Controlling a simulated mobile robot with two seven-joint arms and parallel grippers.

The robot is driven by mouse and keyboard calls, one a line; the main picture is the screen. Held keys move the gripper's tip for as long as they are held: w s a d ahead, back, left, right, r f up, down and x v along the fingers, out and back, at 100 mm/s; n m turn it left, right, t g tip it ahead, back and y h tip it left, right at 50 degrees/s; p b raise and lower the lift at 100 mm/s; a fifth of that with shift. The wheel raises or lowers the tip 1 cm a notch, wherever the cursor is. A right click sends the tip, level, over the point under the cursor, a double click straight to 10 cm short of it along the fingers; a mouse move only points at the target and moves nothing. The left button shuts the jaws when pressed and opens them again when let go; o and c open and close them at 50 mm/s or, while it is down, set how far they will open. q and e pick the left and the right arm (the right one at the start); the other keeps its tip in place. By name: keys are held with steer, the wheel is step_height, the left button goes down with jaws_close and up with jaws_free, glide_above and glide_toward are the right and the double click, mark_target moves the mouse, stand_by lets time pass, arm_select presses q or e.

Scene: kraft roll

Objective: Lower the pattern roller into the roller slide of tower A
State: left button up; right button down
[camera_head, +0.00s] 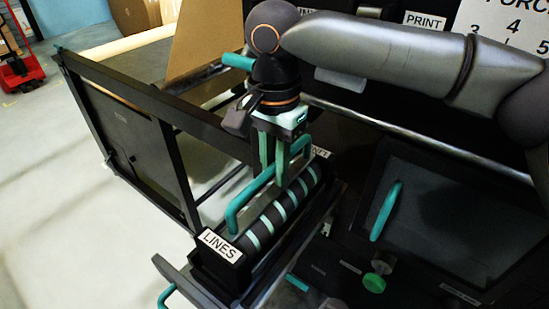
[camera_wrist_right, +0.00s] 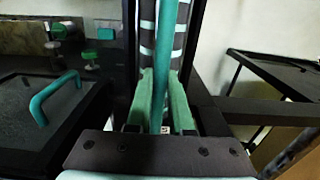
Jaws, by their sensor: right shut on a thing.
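The pattern roller (camera_head: 281,211) is a black cylinder with pale teal stripes, in a black frame with a white LINES label (camera_head: 220,245). A teal bar handle (camera_head: 250,198) runs above it. My right gripper (camera_head: 272,182), with green fingers, points down and is shut on this handle. In the right wrist view the handle (camera_wrist_right: 162,60) passes between the fingers, with the striped roller (camera_wrist_right: 180,45) behind it. The roller is at or just over a dark slide (camera_head: 180,271); I cannot tell whether it is seated. No tower A label is readable. My left gripper is out of view.
A dark door with a teal handle (camera_head: 386,210) and a green knob (camera_head: 374,283) are to the right. A black frame rail (camera_head: 150,100) runs along the left. A PRINT label (camera_head: 425,20) is at the top. Pale floor (camera_head: 60,200) is open at left.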

steer(key=shift+f, duration=0.25)
steer(key=c, duration=0.8)
jaws_free()
steer(key=shift+o, duration=0.4)
steer(key=shift+f, duration=0.25)
steer(key=shift+r+p, duration=1.9)
steer(key=shift+p, duration=0.65)
steer(key=shift+s, duration=0.1)
